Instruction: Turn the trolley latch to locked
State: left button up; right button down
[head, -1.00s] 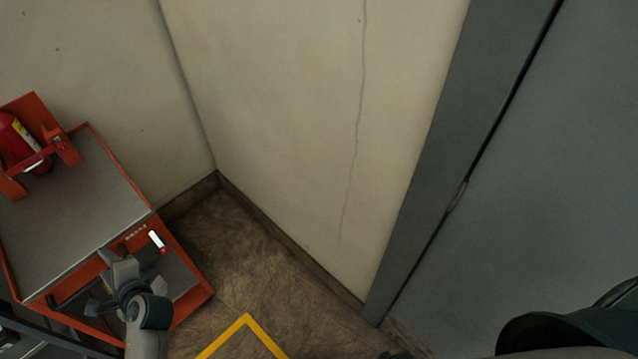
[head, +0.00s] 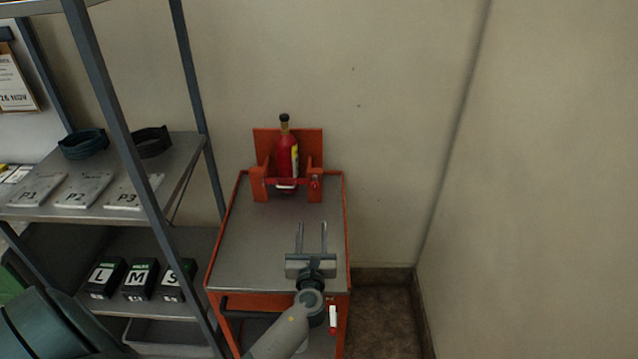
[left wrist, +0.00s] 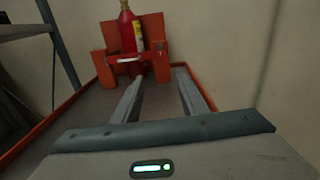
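The orange trolley (head: 348,235) with a grey top stands in the middle of the head view. At its back an orange bracket holds a red cylinder (head: 287,157) upright. A bar crosses the cylinder's front, with a small red latch piece (head: 315,183) at its right end; its exact setting is too small to tell. The bar also shows in the left wrist view (left wrist: 128,59). My left gripper (head: 311,228) is over the trolley top, pointing at the bracket, fingers apart and empty, short of the latch. It also shows in the left wrist view (left wrist: 158,88). My right gripper is out of view.
A metal shelf rack (head: 190,165) stands close on the trolley's left, with labelled plates, rings and boxes. A white-and-red piece (head: 333,319) is on the trolley's front. The wall is close behind; bare floor (head: 385,320) lies to the right.

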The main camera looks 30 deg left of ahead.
aim_at(315, 187)
pick_arm(q)
jog(key=shift+w+a+r, duration=0.1)
jog(key=shift+w, duration=0.15)
jog(key=shift+r, duration=0.1)
jog(key=x, duration=1.7)
jog(key=shift+w+r, duration=0.2)
jog(key=shift+c, duration=0.3)
grip_shut()
